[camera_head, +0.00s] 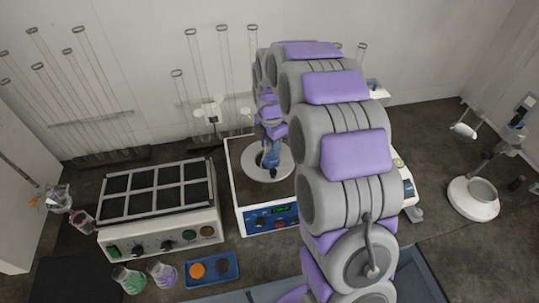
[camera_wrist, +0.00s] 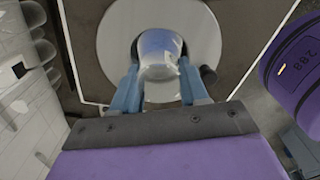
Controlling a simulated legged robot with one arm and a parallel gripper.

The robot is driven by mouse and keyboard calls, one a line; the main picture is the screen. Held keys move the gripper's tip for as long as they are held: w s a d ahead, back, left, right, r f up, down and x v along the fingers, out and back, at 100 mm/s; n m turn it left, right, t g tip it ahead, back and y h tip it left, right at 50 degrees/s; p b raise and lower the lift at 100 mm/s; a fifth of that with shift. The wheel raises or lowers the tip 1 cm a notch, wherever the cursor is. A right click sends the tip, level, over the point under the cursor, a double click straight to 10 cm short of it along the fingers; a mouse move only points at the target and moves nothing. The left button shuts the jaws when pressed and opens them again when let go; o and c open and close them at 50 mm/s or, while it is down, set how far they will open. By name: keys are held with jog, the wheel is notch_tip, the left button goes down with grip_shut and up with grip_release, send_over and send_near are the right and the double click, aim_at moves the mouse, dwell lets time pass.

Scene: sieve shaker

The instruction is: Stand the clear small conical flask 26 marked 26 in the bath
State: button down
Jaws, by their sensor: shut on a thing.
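My gripper (camera_wrist: 158,75) is shut on a clear small conical flask (camera_wrist: 159,48), which shows pale and rounded between the blue fingers in the wrist view. No number is readable on it. The bath (camera_head: 272,218) has a white body, a blue front panel with a green display, and a pale ring around a round opening. Its ring also shows in the wrist view (camera_wrist: 207,40). The flask is over or in the opening; I cannot tell whether it touches the bottom. In the head view my gripper (camera_head: 270,158) is at the opening and mostly hides the flask.
A block heater (camera_head: 160,239) with dark square plates stands left of the bath. Flasks with green (camera_head: 130,281), purple (camera_head: 163,274) and pink (camera_head: 82,220) liquid are nearby. A blue tray (camera_head: 212,270) lies in front. Tall glass tubes (camera_head: 197,90) stand behind.

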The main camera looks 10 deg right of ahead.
aim_at(265, 155)
jog(key=a+f, duration=0.1)
jog(key=f, duration=0.1)
jog(key=a+f, duration=0.1)
jog(key=shift+a+f, duration=0.1)
jog(key=shift+f, duration=0.3)
jog(key=shift+d, duration=0.6)
jog(key=c, duration=0.9)
grip_release()
jog(key=shift+d, duration=0.25)
jog(key=shift+o, duration=0.2)
jog(key=shift+a, duration=0.45)
jog(key=shift+a+r, duration=0.2)
jog(key=r, duration=0.7)
jog(key=d+r+p, duration=0.1)
jog(key=r, duration=0.2)
jog(key=shift+r, duration=0.2)
jog(key=s+r+m, duration=0.3)
jog(key=s+m, duration=0.2)
jog(key=s, duration=0.4)
jog(key=s+r+m, duration=0.3)
jog(key=s+m, duration=0.2)
jog(key=s, duration=0.4)
jog(key=s+f+m+g, duration=0.1)
jog(key=s+m, duration=1.1)
jog(key=s, duration=0.9)
jog(key=shift+f+g, duration=0.4)
